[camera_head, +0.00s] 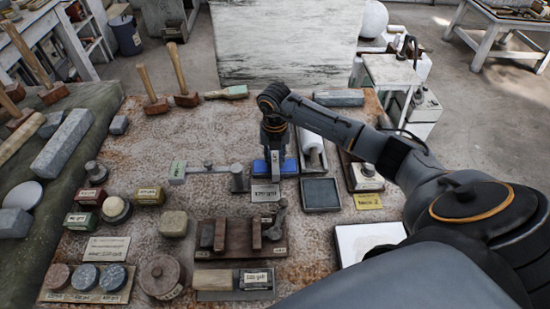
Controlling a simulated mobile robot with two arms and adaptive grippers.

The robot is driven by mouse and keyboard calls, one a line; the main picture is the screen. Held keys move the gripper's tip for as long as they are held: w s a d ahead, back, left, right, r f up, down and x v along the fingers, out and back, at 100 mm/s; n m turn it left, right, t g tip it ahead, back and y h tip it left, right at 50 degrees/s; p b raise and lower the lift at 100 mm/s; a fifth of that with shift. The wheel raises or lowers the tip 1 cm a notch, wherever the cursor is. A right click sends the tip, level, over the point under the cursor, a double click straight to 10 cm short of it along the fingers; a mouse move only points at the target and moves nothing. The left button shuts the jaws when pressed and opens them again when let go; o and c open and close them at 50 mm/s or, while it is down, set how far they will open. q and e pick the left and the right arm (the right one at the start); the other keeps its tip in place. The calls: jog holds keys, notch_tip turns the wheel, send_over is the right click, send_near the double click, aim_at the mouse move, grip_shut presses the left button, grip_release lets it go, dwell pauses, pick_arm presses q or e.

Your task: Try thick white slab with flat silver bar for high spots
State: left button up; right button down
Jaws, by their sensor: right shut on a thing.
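My right gripper (274,158) points down at the middle of the bench. It is shut on a blue-sided block (261,168) just behind a small white label; the fingers hide much of the block. I cannot tell whether the block touches the bench. A flat silver-grey bar (208,170) lies left of the gripper, between a green block and a short grey cylinder. A white slab (364,239) lies at the bench's lower right, partly covered by my right arm; its thickness is hard to tell. My left gripper is not in view.
A large streaked whitish panel (285,50) stands behind the bench. Mallets (180,78) stand at the back left. A wooden rack (262,243), a dark tray (320,193), a roller (314,153) and several labelled blocks crowd the bench. Bare rusty surface (215,128) lies behind the silver bar.

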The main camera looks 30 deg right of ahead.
aim_at(275, 159)
jog(key=shift+r+p, duration=2.55)
jog(key=shift+r, duration=1)
